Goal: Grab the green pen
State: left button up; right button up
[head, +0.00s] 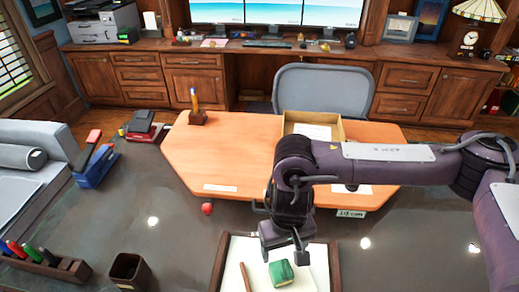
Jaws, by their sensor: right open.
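A green pen (30,250) stands tilted in a dark wooden pen holder (62,271) at the lower left. Blue, red and black pens stand beside it in the same holder. My right gripper (283,256) is at the lower middle, pointing down, open and empty. It hangs above a light tray, far to the right of the pen holder. My left gripper is out of view.
The tray (222,262) holds a green block (281,273) and a brown pencil (245,277). A square dark cup (129,271) stands right of the pen holder. A blue stapler (95,166) lies behind. An orange desk mat (215,160) bears an open box (313,127). The dark desk between cup and tray is clear.

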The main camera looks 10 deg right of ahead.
aim_at(28, 249)
jog(key=k+j, duration=0.2)
jog(key=k, duration=0.3)
jog(key=k+j, duration=0.2)
jog(key=k, duration=0.25)
